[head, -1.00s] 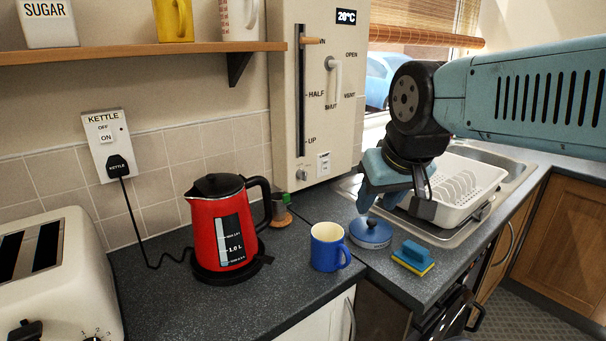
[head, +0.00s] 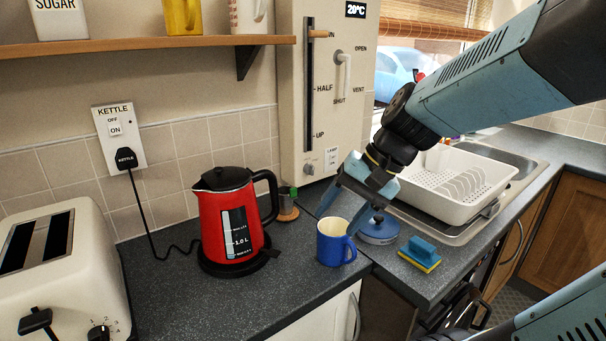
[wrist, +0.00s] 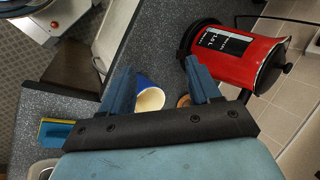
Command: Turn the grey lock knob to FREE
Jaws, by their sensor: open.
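The grey lock knob (head: 309,169) is a small round knob low on the cream wall panel (head: 296,100) in the head view. A small printed label (head: 332,157) is beside it, too small to read surely. My gripper (head: 340,211) is open and empty, to the right of and below the knob in the picture, with its blue fingers pointing down and left. In the wrist view the fingers (wrist: 155,66) are spread apart, with the blue mug (wrist: 148,97) showing between them. The knob is not in the wrist view, and its pointer setting is unclear.
The red kettle (head: 230,222) stands left of the gripper on the dark worktop (head: 285,285). The blue mug also shows in the head view (head: 334,250). A blue round-lidded item (head: 379,232), a sponge (head: 420,254) and a white dish rack (head: 455,195) are to the right.

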